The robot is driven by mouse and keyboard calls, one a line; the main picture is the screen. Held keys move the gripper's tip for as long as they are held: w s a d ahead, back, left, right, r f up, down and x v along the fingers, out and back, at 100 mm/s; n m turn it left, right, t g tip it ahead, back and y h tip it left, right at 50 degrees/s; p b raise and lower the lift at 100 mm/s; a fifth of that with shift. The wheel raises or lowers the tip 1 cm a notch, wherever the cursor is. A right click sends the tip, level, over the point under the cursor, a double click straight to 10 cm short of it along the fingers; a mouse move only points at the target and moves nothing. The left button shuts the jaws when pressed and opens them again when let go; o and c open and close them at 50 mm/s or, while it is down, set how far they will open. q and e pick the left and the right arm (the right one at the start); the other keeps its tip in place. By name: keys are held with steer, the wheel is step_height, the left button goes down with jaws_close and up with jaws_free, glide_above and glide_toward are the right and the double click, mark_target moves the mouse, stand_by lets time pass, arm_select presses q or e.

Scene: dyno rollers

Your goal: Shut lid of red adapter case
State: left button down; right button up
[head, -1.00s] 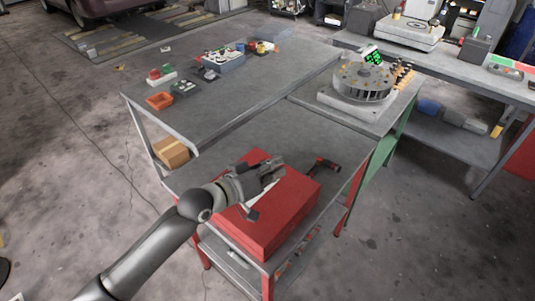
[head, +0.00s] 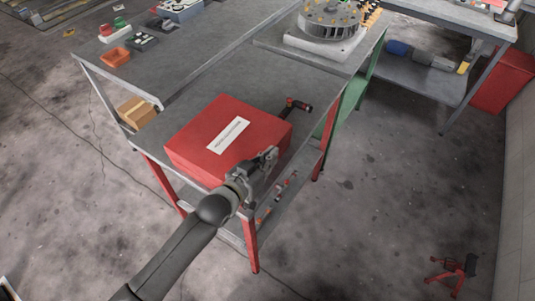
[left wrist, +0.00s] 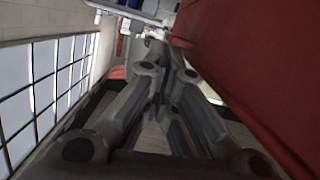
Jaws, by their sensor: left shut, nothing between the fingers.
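The red adapter case (head: 205,130) sits on the grey table. Its red lid, with a white label (head: 229,135), lies flat on top, and I see no gap from above. My left gripper (head: 268,160) is shut and empty at the case's near right edge, overlapping that edge in the picture. In the left wrist view the shut fingers (left wrist: 158,45) point away beside a large red face of the case (left wrist: 260,60). I cannot tell whether they touch it. The front of the case is partly hidden by my gripper. My right gripper is out of view.
A round machine (head: 328,20) stands at the back. An orange tray (head: 116,57) is on the far left table. Small items lie on the shelf below. Bare tabletop lies behind the case.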

arm_select(q)
steer(key=shift+s+f, duration=0.15)
steer(key=shift+f, duration=0.35)
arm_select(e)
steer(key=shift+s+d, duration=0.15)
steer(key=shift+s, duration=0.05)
arm_select(q)
steer(key=shift+r, duration=0.1)
steer(key=shift+r+p, duration=0.55)
steer(key=shift+p, duration=0.15)
step_height(320, 180, up, 4)
steer(key=p, duration=0.3)
steer(key=b+v, duration=0.2)
steer(key=v, duration=0.7)
steer(key=shift+s+a, duration=0.2)
steer(key=shift+s, duration=0.1)
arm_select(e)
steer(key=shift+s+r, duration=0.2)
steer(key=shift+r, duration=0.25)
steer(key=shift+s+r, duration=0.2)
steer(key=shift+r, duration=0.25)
